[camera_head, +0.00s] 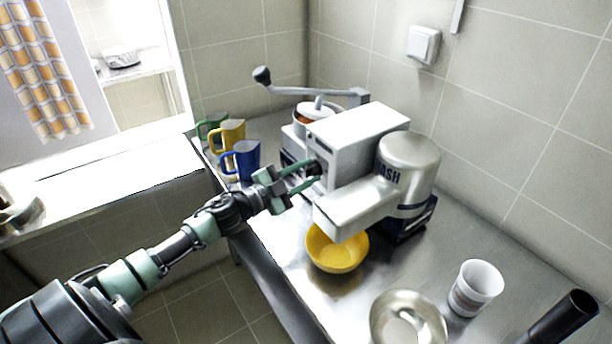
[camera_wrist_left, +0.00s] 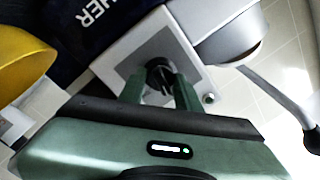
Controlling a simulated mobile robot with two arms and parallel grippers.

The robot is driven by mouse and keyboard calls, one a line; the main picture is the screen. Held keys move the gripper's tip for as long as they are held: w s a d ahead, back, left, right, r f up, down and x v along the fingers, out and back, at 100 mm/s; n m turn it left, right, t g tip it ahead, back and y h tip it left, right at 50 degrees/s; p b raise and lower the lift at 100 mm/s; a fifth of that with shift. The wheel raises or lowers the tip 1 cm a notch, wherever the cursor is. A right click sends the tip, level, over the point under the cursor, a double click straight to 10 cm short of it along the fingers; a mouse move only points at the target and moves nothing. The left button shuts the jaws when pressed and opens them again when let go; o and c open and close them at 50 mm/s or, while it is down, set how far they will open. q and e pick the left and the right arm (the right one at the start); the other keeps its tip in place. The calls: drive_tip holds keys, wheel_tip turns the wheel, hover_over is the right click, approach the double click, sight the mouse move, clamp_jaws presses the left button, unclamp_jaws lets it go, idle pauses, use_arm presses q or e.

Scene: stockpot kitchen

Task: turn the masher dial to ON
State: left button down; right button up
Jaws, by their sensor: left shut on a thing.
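The masher (camera_head: 408,165) is a white machine with a rounded cylinder marked "MASH", standing on the steel counter. Its boxy part has a grey panel with a dark dial, which shows in the wrist view (camera_wrist_left: 160,74). My left gripper (camera_head: 312,172) reaches this panel from the left and is shut on the dial, with one green finger on either side of it. The wrist view also shows my left gripper (camera_wrist_left: 160,90) around the dial. The fingers partly hide the dial, and I cannot read its setting. My right gripper is not in view.
A yellow bowl (camera_head: 337,252) sits under the masher's overhang. Blue (camera_head: 247,160), yellow (camera_head: 232,133) and green (camera_head: 211,125) mugs stand left of the machine. A crank handle (camera_head: 308,88) rises behind. A white cup (camera_head: 476,288) and metal bowl (camera_head: 385,328) are in front.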

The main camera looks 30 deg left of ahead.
use_arm(q)
drive_tip(key=m+b, duration=0.1)
drive_tip(key=m, duration=0.1)
drive_tip(key=m+b, duration=0.1)
drive_tip(key=m, duration=0.1)
drive_tip(key=m+b, duration=0.2)
drive_tip(key=shift+f+m, duration=0.35)
drive_tip(key=shift+m, duration=0.05)
drive_tip(key=m+h+b, duration=0.1)
drive_tip(key=m+b, duration=0.2)
drive_tip(key=m, duration=0.2)
drive_tip(key=shift+m, duration=0.3)
drive_tip(key=c, duration=1.1)
unclamp_jaws()
drive_tip(key=shift+o, duration=0.5)
drive_tip(key=shift+r, duration=0.1)
